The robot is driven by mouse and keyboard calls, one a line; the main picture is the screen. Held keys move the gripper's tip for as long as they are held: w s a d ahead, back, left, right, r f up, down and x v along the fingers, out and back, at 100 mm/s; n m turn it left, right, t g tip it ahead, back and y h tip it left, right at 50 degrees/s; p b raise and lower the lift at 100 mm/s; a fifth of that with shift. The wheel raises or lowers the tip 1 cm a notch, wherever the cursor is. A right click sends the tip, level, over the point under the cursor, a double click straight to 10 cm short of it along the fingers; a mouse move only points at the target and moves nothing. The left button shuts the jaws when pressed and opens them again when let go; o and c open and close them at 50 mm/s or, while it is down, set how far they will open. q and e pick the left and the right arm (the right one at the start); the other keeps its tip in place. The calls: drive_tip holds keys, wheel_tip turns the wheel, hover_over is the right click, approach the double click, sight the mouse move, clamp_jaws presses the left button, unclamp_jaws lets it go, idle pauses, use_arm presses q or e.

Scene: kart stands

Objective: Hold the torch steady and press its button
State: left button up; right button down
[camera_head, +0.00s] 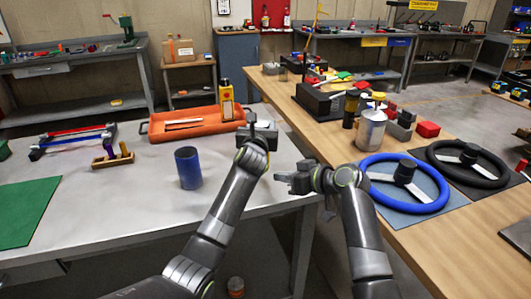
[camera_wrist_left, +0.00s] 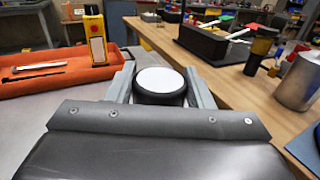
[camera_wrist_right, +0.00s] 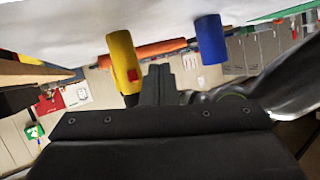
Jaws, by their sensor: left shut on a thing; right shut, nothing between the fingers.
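The torch shows in the right wrist view as a yellow cylinder (camera_wrist_right: 120,58) with a small red button (camera_wrist_right: 132,75) on its side and a dark head. In the left wrist view its round black head with a white lens (camera_wrist_left: 160,80) sits between the fingers of my left gripper (camera_wrist_left: 160,88). My right gripper (camera_head: 279,182) is shut and empty, lower and to the right of my left gripper. Its closed fingers (camera_wrist_right: 160,80) appear beside the torch in the right wrist view, apparently apart from it.
A blue cup (camera_head: 188,168) stands on the grey table. A wooden bench at right holds a metal can (camera_head: 371,130) and a blue steering wheel (camera_head: 440,192). A floor gap separates both tables.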

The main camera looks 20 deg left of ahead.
drive_tip(key=shift+w+a, duration=0.6)
drive_tip(key=shift+w, duration=0.25)
drive_tip(key=shift+w+a, duration=0.6)
drive_tip(key=shift+w, duration=0.2)
drive_tip(key=shift+w+a, duration=0.6)
drive_tip(key=shift+w, duration=0.25)
drive_tip(key=shift+w+a, duration=0.6)
drive_tip(key=shift+a, duration=0.05)
drive_tip(key=shift+w+a, duration=0.1)
drive_tip(key=shift+w, duration=0.25)
drive_tip(key=shift+w, duration=0.1)
idle(0.3)
drive_tip(key=shift+s+d, duration=0.2)
drive_tip(key=shift+s, duration=0.35)
drive_tip(key=shift+s+d, duration=1.25)
drive_tip(key=shift+s, duration=0.25)
use_arm(q)
drive_tip(key=o, duration=1.2)
